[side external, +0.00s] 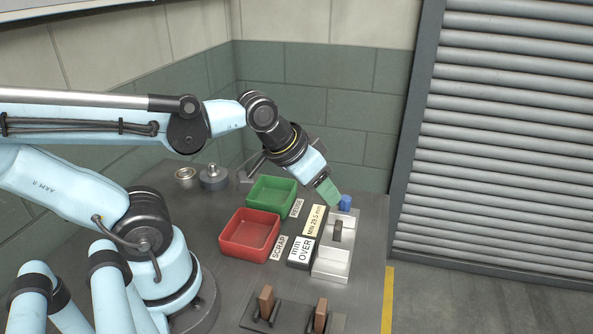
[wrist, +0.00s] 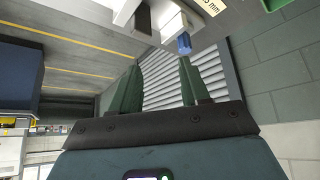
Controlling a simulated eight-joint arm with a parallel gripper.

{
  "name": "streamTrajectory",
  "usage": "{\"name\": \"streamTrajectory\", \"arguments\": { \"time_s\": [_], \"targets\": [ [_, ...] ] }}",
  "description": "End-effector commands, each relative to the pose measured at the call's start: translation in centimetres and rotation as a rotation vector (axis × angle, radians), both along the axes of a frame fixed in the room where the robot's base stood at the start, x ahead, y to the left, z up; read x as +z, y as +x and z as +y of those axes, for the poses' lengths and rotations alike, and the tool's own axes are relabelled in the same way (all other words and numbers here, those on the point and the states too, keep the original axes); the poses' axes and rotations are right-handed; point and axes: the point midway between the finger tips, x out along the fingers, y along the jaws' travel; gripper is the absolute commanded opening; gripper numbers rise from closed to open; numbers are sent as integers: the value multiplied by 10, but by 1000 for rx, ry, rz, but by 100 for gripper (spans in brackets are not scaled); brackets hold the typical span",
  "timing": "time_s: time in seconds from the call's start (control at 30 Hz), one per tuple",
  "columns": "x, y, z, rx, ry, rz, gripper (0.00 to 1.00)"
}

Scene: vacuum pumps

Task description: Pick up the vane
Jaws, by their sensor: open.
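Two brown upright plates that look like vanes, a left one (side external: 266,301) and a right one (side external: 320,314), stand in dark holders at the front of the bench. A small dark upright piece (side external: 337,231) sits on the pale gauge block (side external: 331,266); I cannot tell whether it is a vane. It also shows at the top of the wrist view (wrist: 143,17). My gripper (side external: 331,193) has green fingers and is beside the blue knob (side external: 346,203) at the gauge's far end. In the wrist view my gripper (wrist: 158,75) is open with nothing between its fingers.
A red scrap tray (side external: 224,241) and a green tray (side external: 252,196) stand left of the gauge. A black-edged "mm OVER" display (side external: 300,250) sits beside it. Metal parts (side external: 212,177) stand at the back left. The bench's right edge is close to the gauge.

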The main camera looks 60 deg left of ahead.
Motion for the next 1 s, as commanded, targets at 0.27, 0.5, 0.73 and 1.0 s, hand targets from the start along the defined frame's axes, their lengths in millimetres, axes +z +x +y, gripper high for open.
{"name": "streamTrajectory", "arguments": {
  "time_s": [0.27, 0.5, 0.73, 1.0],
  "targets": [
    [11, 18, -9, 304, -156, 274, 46],
    [12, 32, -17, 600, -212, 487, 46],
    [10, 36, -20, 717, -215, 559, 46],
    [-22, 36, -20, 722, -215, 562, 46]
  ]
}}
